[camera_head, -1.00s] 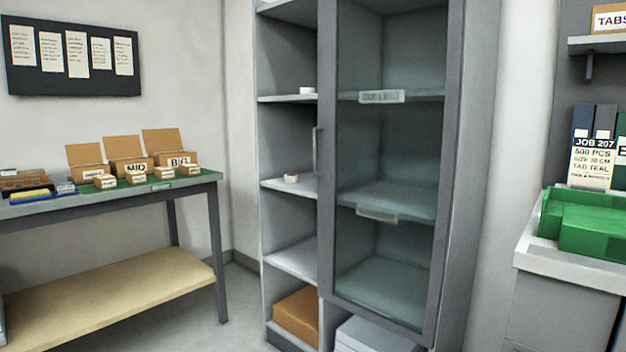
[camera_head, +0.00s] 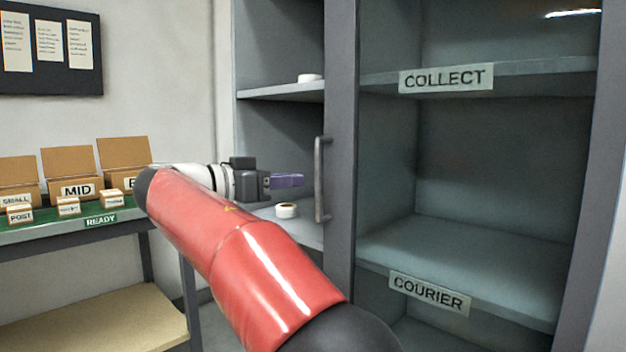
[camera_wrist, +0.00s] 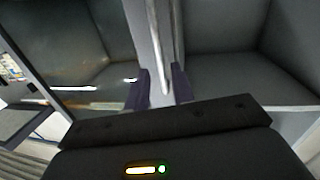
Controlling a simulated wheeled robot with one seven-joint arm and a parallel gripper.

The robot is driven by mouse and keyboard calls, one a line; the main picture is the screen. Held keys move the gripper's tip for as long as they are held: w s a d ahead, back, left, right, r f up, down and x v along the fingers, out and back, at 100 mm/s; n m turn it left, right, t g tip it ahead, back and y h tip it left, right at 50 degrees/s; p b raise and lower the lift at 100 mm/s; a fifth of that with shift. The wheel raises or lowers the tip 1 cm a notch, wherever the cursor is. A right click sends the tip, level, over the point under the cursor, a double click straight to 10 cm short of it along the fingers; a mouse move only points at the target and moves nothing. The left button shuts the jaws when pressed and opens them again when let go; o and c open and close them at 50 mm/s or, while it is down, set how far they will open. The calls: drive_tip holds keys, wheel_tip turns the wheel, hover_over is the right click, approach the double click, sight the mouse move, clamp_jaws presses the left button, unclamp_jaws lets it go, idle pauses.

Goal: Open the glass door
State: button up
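The glass door (camera_head: 490,150) has a grey frame and covers the right part of a grey cabinet; it looks shut. Its vertical bar handle (camera_head: 319,180) is on the left side of the frame. My gripper (camera_head: 288,181) is just left of the handle in the head view, with its purple fingers pointing towards it. In the wrist view, the two fingers (camera_wrist: 160,88) stand apart, and the handle (camera_wrist: 158,45) shows as a pale bar lined up with the gap between them. I cannot tell whether the fingers reach around it. Nothing is gripped.
Left of the door are open shelves (camera_head: 280,90) with a white roll (camera_head: 311,78) and another roll (camera_head: 287,210) near my gripper. Behind the glass are shelves labelled COLLECT (camera_head: 446,78) and COURIER (camera_head: 430,295). A bench (camera_head: 60,235) with boxes stands at the left.

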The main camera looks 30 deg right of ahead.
drive_tip(key=shift+m, duration=0.5)
drive_tip(key=d, duration=0.2)
drive_tip(key=w+d, duration=0.1)
drive_tip(key=d, duration=0.4)
drive_tip(key=shift+w+d+r+p, duration=0.15)
drive_tip(key=shift+d+r+p, duration=0.15)
drive_tip(key=shift+r, duration=0.1)
drive_tip(key=shift+c, duration=0.2)
clamp_jaws()
